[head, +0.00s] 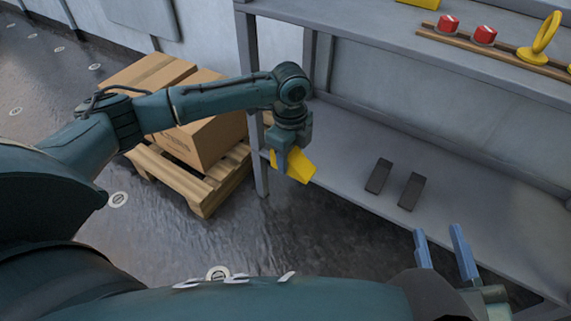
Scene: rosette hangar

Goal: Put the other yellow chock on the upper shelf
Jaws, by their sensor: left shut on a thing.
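My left gripper (287,160) is shut on a yellow chock (302,169) and holds it in front of the left end of the shelf unit, by its left front post. The upper shelf (385,48) is a grey board higher up. Another yellow piece (423,3), probably a chock, stands on it and is cut off by the top edge of the picture. My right gripper (440,248) is at the lower right, its two blue fingers apart and empty, in front of the lower shelf (335,150).
Two dark blocks (379,176) (411,191) lie on the lower shelf. On the upper shelf, a wooden strip (450,41) bears two red-and-white round items (484,36) and a yellow ring-shaped piece (541,38). Cardboard boxes (200,145) stand on a wooden pallet (205,192) at left. The upper shelf's left part looks clear.

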